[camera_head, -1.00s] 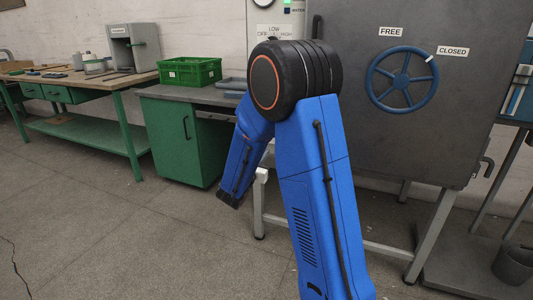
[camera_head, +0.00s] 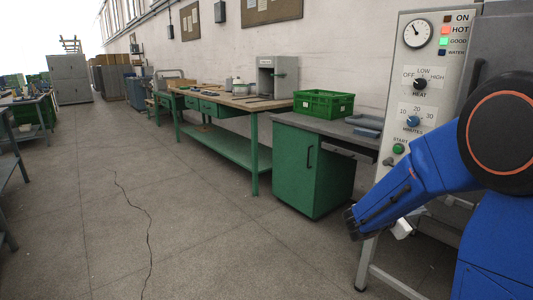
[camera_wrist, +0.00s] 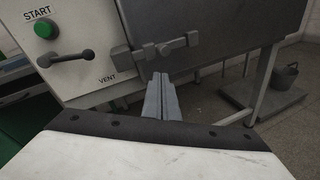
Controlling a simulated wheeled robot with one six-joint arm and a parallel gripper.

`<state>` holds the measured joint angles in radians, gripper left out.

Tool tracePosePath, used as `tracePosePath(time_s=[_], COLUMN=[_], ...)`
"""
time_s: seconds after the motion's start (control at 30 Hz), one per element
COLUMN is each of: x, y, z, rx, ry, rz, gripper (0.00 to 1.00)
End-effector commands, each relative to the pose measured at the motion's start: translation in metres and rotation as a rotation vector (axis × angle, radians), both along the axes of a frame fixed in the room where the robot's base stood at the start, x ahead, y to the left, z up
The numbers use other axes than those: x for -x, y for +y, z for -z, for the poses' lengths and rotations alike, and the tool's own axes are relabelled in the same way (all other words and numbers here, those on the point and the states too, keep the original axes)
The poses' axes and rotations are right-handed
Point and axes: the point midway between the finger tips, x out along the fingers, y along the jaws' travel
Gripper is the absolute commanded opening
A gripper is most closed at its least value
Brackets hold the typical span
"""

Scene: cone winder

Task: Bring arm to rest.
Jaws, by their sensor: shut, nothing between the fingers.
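My gripper (camera_wrist: 162,82) shows in the wrist view as two grey fingers pressed together, with nothing between them. They point forward past the machine's lower front, near a grey latch bar. Whether they touch anything is hard to tell. In the head view my blue arm (camera_head: 420,178) is bent at the right edge. Its forearm slopes down and left from the big black joint, in front of the machine.
The machine's control panel (camera_head: 415,85) stands close behind my arm, with its HOT and GOOD lights lit. A green cabinet (camera_head: 308,172) and green crate (camera_head: 324,104) are left of it. A workbench (camera_head: 222,103) stands farther back. A bucket (camera_wrist: 284,77) shows in the wrist view.

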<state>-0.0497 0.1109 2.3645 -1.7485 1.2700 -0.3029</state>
Motion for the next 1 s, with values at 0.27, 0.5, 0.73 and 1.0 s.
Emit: tracePosePath(time_s=[0.27, 0.5, 0.73, 1.0], x=[0.099, 0.172, 0.227, 0.274], y=[-0.005, 0.015, 0.052, 0.111], z=[-0.006, 0.004, 0.017, 0.026], rx=[-0.3, -0.574, -0.851, -1.194], ry=[-0.189, -0.356, -0.519, -0.7], rz=[0.238, 0.422, 0.583, 0.754], gripper=[0.0, 0.0, 0.0, 0.0])
